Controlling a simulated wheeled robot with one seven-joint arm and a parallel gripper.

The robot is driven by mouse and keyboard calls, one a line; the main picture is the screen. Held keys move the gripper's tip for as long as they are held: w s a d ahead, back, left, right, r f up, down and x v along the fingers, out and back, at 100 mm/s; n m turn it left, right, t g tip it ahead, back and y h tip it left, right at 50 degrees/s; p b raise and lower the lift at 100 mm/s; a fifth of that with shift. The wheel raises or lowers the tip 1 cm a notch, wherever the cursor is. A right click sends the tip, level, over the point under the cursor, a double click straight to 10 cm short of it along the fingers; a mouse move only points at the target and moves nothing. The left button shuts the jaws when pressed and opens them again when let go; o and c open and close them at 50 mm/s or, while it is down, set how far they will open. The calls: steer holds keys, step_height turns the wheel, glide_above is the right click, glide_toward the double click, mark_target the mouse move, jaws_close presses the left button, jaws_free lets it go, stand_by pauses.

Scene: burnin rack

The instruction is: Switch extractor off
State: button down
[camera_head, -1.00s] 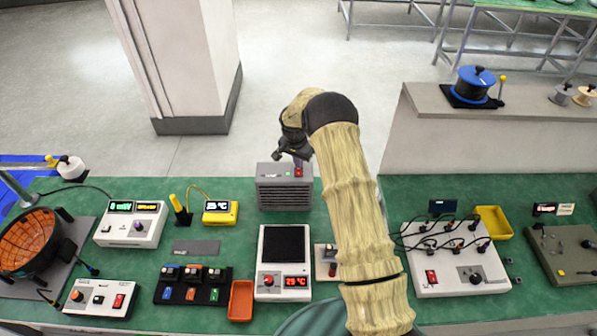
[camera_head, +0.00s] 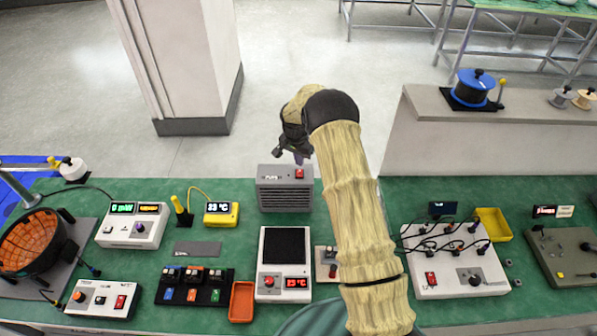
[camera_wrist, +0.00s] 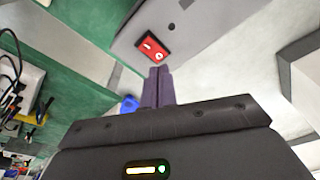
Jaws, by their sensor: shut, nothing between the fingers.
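The extractor (camera_head: 285,198) is a grey box with a slatted front at the back edge of the green bench in the head view. A red rocker switch (camera_head: 299,173) sits on its top right. No green light shows on its top now. In the wrist view the switch (camera_wrist: 154,46) shows white marks on the extractor's grey top (camera_wrist: 195,25). My gripper (camera_head: 299,158) is just above and behind the switch, apart from it. Its purple fingers (camera_wrist: 158,86) are together and empty, with tips just below the switch in the wrist picture. I cannot tell which side of the rocker is down.
A hotplate (camera_head: 285,245) with a red display stands in front of the extractor. A yellow meter (camera_head: 221,212) is to its left. My arm crosses the bench just right of the extractor. A white pillar (camera_head: 185,60) stands behind.

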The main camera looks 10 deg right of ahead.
mark_target(299, 171)
steer(key=shift+r+p, duration=0.85)
steer(key=shift+r, duration=1.3)
steer(key=s+r+n+b, duration=0.1)
steer(key=s+r+n, duration=0.1)
steer(key=s+r, duration=0.45)
steer(key=s+r+n+b, duration=0.1)
steer(key=s+r+n, duration=0.25)
steer(key=s, duration=0.65)
steer(key=s+r+n+t+y+b, duration=0.1)
steer(key=s+r+n, duration=0.1)
steer(key=s, duration=1.6)
steer(key=shift+s+n, duration=0.35)
steer(key=shift+s, duration=0.05)
steer(key=shift+a+r, duration=0.1)
